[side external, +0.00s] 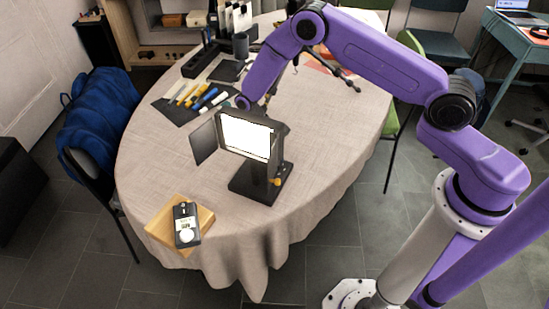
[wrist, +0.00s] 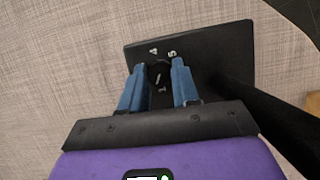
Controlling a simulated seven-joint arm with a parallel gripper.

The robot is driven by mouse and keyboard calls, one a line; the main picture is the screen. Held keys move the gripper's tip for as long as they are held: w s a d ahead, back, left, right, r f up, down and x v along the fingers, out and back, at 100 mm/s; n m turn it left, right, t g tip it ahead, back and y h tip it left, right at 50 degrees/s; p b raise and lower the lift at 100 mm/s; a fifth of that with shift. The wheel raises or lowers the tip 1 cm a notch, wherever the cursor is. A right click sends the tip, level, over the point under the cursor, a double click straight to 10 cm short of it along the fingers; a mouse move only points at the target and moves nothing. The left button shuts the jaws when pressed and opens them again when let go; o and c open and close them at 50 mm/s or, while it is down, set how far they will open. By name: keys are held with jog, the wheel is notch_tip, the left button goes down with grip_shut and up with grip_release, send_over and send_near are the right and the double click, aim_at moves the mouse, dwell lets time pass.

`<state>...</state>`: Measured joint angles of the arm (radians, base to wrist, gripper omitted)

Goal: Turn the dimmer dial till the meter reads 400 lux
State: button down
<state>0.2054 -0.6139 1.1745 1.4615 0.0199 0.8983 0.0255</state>
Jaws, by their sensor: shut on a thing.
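The dimmer dial (wrist: 160,76) is a small dark knob with a pale pointer mark, on a black plate (wrist: 220,45) with white numbers. The blue fingers of my gripper (wrist: 160,84) stand on either side of the dial and are shut on it. The light meter (side external: 186,224) is dark grey with a white round sensor and a small lit display. Its reading is too small to make out.
The meter lies on a wooden block (side external: 158,230) at the table's front left. The cloth between lamp and meter is clear.

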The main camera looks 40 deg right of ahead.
jog(key=shift+a+n+h, duration=0.1)
jog(key=shift+n+h, duration=0.2)
jog(key=shift+n, duration=0.5)
jog(key=c, duration=0.8)
grip_release()
